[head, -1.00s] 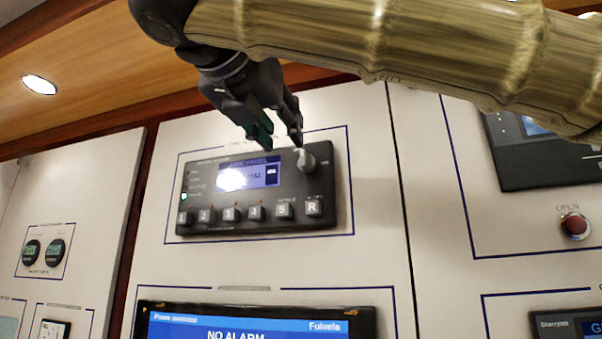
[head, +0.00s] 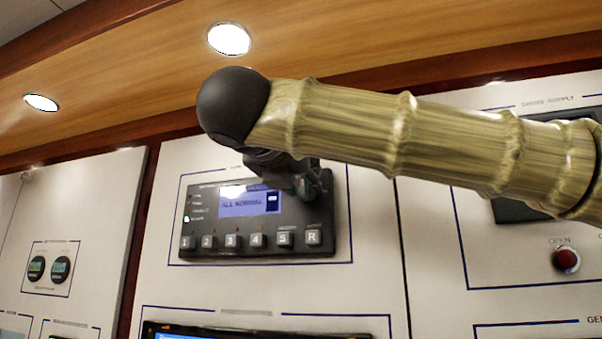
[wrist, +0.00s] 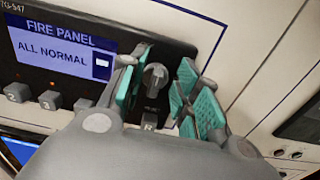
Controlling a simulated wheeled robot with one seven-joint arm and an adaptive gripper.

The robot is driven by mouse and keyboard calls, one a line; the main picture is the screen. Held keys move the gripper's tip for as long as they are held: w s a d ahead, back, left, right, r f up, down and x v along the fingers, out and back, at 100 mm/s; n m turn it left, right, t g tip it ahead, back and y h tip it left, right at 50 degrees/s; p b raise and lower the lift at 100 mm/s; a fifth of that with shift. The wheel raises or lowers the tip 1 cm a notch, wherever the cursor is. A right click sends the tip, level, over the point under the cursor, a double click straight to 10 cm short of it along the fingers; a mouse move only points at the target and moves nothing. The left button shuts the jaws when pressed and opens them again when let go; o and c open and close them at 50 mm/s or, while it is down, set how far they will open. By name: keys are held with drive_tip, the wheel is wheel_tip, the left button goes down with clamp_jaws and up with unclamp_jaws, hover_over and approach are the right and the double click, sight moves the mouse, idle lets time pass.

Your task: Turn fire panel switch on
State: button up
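The fire panel (head: 255,245) is a dark box on the white wall, with a lit blue screen (head: 250,203) reading "ALL NORMAL". It fills the upper left of the wrist view (wrist: 70,75). Its grey rotary switch knob (wrist: 155,77) sits at the panel's right side, with its ridge roughly upright in the wrist view. My gripper (wrist: 163,62) is open, with green-padded fingers on either side of the knob and visible gaps to it. In the head view, my gripper (head: 308,184) covers the panel's upper right corner and hides the knob.
Buttons (head: 250,241) marked 1 to 4, S and R line the panel's lower edge. A red button (head: 566,260) labelled OPEN is on the right wall section. Another screen (head: 200,334) lies below, and two round gauges (head: 48,269) are at left.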

drive_tip(key=shift+w+f, duration=0.2)
drive_tip(key=shift+w, duration=0.35)
drive_tip(key=shift+s+r, duration=0.2)
drive_tip(key=shift+s, duration=0.35)
drive_tip(key=c, duration=0.6)
drive_tip(key=shift+a, duration=0.1)
clamp_jaws()
